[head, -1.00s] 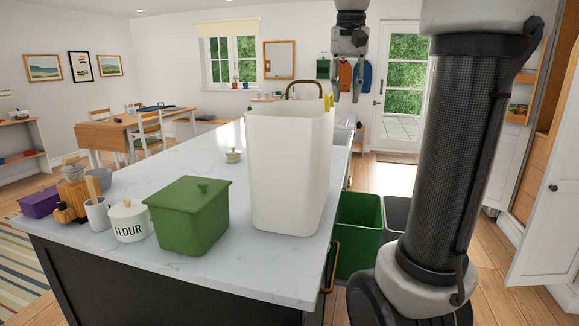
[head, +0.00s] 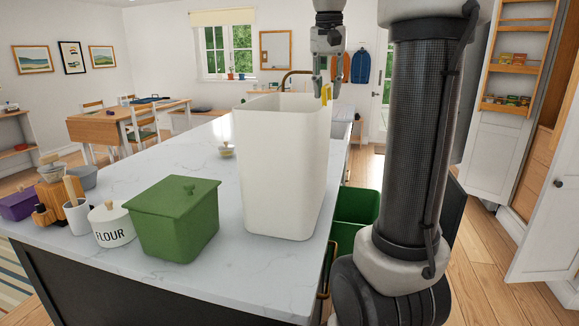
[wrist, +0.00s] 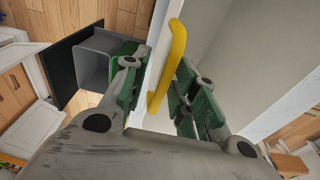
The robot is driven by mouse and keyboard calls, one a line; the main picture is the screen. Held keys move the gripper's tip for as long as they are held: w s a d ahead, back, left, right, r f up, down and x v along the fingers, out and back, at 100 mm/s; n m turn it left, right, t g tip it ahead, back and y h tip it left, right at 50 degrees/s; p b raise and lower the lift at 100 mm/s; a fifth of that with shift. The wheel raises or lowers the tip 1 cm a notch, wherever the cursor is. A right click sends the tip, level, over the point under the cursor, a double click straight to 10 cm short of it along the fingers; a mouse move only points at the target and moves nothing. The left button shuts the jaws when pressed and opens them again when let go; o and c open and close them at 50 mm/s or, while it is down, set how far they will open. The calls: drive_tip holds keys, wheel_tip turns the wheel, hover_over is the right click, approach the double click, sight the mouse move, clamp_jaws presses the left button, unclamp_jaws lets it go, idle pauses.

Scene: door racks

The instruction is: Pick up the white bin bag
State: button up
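The white bin bag (head: 280,165) stands upright and tall like a box on the marble island, its open top facing up. A yellow strap (head: 326,92) stands up from its rim at the right. My gripper (head: 325,84) points down over that rim, its fingers apart on either side of the strap. In the wrist view the yellow strap (wrist: 177,45) passes between the fingers of my gripper (wrist: 160,65), which is open. The bag's pale inside (wrist: 250,50) shows at the right. Whether a finger touches the strap I cannot tell.
A green lidded box (head: 175,220), a flour jar (head: 112,225) and a purple box (head: 18,206) stand on the island (head: 215,280) left of the bag. A green bin (head: 355,208) stands on the floor at right. An open cabinet door (head: 495,140) is far right.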

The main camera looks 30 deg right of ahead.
wheel_tip(320, 180, down, 4)
drive_tip(key=shift+w+d+f, duration=0.1)
clamp_jaws()
idle(0.4)
